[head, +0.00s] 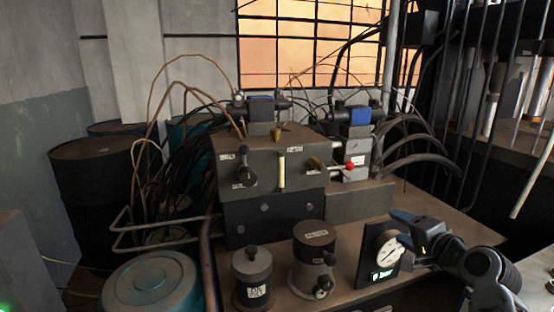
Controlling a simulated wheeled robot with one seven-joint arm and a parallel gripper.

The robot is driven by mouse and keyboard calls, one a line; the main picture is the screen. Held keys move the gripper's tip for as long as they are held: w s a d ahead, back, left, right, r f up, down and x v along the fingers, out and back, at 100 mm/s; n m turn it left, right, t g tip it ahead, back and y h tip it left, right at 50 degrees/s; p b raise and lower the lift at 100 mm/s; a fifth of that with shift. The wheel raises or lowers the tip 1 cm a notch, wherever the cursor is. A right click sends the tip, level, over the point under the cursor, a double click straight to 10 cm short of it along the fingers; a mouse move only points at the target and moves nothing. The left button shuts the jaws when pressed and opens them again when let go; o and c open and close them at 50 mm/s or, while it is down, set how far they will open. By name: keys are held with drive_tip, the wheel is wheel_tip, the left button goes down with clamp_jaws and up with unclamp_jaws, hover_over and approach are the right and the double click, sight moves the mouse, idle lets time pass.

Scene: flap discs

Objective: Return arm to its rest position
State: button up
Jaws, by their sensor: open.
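My arm comes in from the lower right corner, with its dark round joints low in the picture. My gripper (404,230), black with blue parts, is at its end and points left. It is open, and I see nothing held in it. It overlaps the right edge of a black gauge box (366,262) with a white dial and a green lit display. I cannot tell whether the gripper touches the box or is only in front of it.
A large grey valve block (262,165) with hoses stands on the bench (447,218). Two dark cylinders, one on the left (252,266) and one on the right (314,247), stand in front. A teal drum (150,282) is lower left. Pipes and hoses crowd the right back.

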drive_tip(key=s+f+n+h, duration=0.2)
drive_tip(key=s+f, duration=0.9)
drive_tip(key=s, duration=0.2)
drive_tip(key=s+a+f+n+h, duration=0.1)
drive_tip(key=s+f, duration=0.2)
drive_tip(key=s, duration=0.6)
drive_tip(key=s+a+f+n+h, duration=0.1)
drive_tip(key=s+f+n, duration=0.1)
drive_tip(key=s, duration=0.6)
drive_tip(key=s+a+r+n, duration=0.2)
drive_tip(key=s+r, duration=0.2)
drive_tip(key=s, duration=0.5)
drive_tip(key=s+a+r+n, duration=0.1)
drive_tip(key=s+r, duration=0.3)
drive_tip(key=s, duration=0.4)
drive_tip(key=s+a+r+n, duration=0.2)
drive_tip(key=s+r+n, duration=0.2)
drive_tip(key=s, duration=0.5)
drive_tip(key=shift+s+a+r+y, duration=0.2)
drive_tip(key=shift+s+a+y, duration=0.1)
